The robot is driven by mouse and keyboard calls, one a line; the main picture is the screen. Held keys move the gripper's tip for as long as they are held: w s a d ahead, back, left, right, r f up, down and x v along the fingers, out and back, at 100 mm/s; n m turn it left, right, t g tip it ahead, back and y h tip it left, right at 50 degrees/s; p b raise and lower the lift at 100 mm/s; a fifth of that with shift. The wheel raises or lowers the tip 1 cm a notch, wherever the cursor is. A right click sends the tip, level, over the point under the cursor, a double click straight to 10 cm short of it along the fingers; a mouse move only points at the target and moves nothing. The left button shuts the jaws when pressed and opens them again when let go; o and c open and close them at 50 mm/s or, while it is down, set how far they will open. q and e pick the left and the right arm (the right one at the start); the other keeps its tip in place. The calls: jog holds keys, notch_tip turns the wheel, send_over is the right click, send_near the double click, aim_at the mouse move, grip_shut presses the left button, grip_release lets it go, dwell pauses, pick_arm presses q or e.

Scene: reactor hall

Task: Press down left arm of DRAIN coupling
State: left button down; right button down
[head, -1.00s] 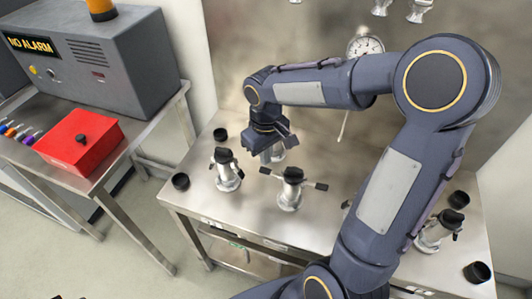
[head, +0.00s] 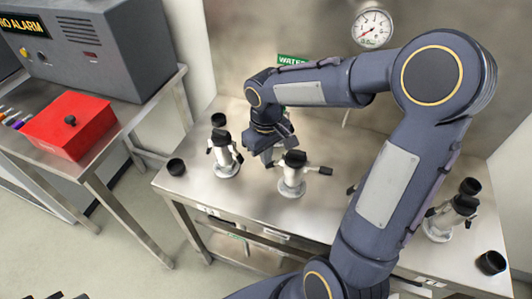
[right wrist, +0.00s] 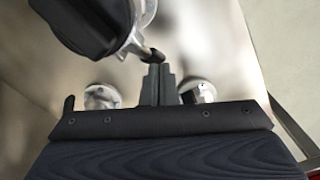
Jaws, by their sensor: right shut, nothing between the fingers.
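Several metal couplings with black caps and dark-tipped side arms stand on the steel bench (head: 265,212). No DRAIN label is readable. The middle coupling (head: 292,178) has its right arm sticking out; its left arm is hidden by my right gripper (head: 270,160). That gripper is shut and empty, just left of this coupling's top. In the right wrist view the shut fingertips (right wrist: 157,70) are right at a dark arm tip (right wrist: 153,54) of a black-capped coupling (right wrist: 85,22); I cannot tell whether they touch. Only small dark bits, perhaps my left gripper (head: 68,296), show at the bottom edge.
Another coupling (head: 225,158) stands close left of my gripper, and one (head: 440,220) stands far right. Loose black caps (head: 176,167) lie on the bench. A gauge (head: 372,28) and a green WATER sign (head: 292,59) are behind. A side table holds a red box (head: 70,126).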

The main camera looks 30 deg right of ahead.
jog(key=shift+s+d+f+b, duration=0.15)
jog(key=shift+f+b, duration=0.15)
jog(key=shift+f, duration=0.2)
jog(key=shift+s+d+f+b, duration=0.15)
jog(key=shift+f+b, duration=0.1)
jog(key=shift+f, duration=0.25)
jog(key=shift+a+r, duration=0.1)
jog(key=shift+r, duration=0.1)
notch_tip(320, 180, up, 7)
jog(key=p, duration=0.6)
jog(key=shift+w+a, duration=0.35)
jog(key=shift+w, duration=0.1)
